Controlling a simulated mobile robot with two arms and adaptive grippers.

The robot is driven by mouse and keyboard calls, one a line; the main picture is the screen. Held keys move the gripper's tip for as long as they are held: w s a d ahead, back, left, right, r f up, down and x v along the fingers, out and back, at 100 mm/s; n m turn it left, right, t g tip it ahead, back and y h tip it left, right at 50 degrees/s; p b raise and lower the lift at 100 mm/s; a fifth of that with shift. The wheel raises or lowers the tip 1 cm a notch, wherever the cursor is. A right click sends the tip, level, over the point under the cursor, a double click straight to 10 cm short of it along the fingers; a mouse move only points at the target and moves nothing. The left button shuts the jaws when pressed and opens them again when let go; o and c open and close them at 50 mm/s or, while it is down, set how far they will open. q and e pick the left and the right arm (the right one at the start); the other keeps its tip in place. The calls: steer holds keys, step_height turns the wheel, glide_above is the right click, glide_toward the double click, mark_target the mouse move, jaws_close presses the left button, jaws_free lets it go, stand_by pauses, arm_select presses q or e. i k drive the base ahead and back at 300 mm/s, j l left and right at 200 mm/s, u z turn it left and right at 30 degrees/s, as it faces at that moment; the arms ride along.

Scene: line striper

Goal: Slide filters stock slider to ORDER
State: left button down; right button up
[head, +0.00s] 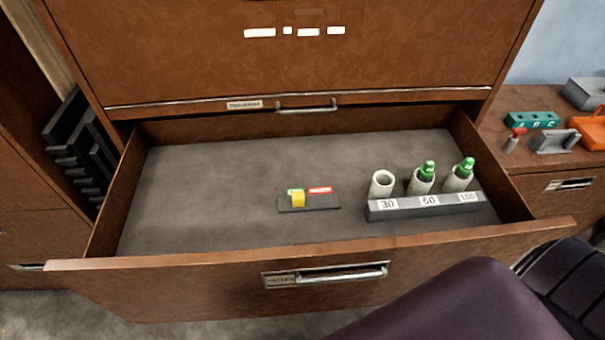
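The stock slider (322,203) is a small dark plate lying on the grey floor of the open drawer, near the middle. Its yellow knob (298,200) sits toward the left end, in front of a green label (294,191). A red label (320,190) is at the right. The lettering on both is too small to read, so I cannot tell which is ORDER. Neither of my grippers shows in the head view, and nothing touches the slider.
A grey rack (425,206) marked 30, 60 and 100 stands right of the slider, with white tubes; two hold green-topped items. The drawer front (190,285) forms a raised near edge. The drawer's left floor is clear. My purple arm link covers the lower right.

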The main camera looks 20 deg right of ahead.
mark_target(297, 199)
steer(key=i+j+z, duration=0.2)
steer(key=j, duration=0.3)
steer(key=j+z, duration=0.2)
steer(key=j, duration=0.3)
steer(key=i+j+z, duration=0.2)
steer(key=j, duration=0.35)
steer(key=k, duration=0.1)
